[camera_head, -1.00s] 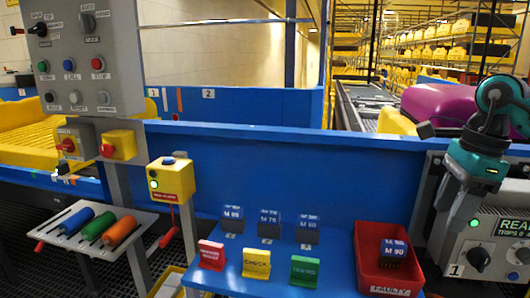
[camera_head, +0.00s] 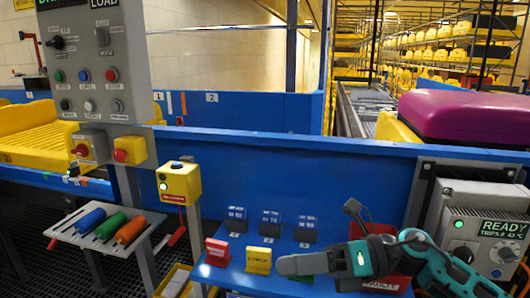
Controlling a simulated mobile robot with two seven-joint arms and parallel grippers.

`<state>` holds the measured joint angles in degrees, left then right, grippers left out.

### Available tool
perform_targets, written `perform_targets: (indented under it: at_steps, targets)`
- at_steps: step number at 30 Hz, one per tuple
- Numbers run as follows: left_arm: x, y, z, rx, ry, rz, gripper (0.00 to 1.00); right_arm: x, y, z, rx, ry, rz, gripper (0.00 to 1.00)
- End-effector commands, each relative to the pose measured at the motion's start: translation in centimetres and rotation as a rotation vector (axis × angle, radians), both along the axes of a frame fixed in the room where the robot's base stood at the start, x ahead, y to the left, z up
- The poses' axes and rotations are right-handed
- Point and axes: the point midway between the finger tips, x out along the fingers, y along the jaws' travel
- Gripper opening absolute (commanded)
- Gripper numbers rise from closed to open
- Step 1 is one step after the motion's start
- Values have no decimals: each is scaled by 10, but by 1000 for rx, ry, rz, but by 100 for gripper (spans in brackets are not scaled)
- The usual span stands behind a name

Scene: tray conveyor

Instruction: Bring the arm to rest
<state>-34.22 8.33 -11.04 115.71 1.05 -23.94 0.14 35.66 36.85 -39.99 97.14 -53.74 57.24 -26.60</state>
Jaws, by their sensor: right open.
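My right arm (camera_head: 425,262), teal and dark grey, reaches in from the lower right. My right gripper (camera_head: 316,236) is open in front of the blue shelf, with one dark finger low and pointing left and the other raised. I see nothing held between them. The arm and gripper hide most of the red bin (camera_head: 388,284) and the green card, and whatever lies in the bin is not visible. My left gripper is not in view.
A grey panel marked READY (camera_head: 487,228) is at right. At left are a control panel (camera_head: 95,60), a yellow button box (camera_head: 180,182) and a tool tray (camera_head: 75,233).

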Motion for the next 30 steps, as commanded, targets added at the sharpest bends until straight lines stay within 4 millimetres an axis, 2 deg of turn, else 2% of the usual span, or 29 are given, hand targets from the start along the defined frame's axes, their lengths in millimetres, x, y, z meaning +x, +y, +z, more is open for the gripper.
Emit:
perform_targets:
  at_steps: [1,3,5,8,11,14,17,21,24,27,30]
  targets:
    - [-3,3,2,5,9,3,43,-3,9,4,113,115,-57,52]
    - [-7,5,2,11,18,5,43,0,12,8,259,275,-150,52]
    - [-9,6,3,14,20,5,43,5,10,8,379,420,-233,52]
    - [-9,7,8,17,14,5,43,13,-2,-4,565,677,-384,52]
    - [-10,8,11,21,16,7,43,18,-23,-29,736,946,-547,52]
    - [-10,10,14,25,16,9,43,14,-49,-68,894,1225,-721,52]
    - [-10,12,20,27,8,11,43,-4,-76,-118,1038,1504,-907,52]
    - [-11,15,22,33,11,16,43,-53,-107,-186,1203,1855,-1160,52]
    - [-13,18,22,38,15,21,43,-90,-120,-220,1281,2034,-1299,52]
    - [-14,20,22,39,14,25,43,-115,-127,-240,1326,2141,-1386,52]
    - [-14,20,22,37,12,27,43,-127,-130,-248,1349,2192,-1426,52]
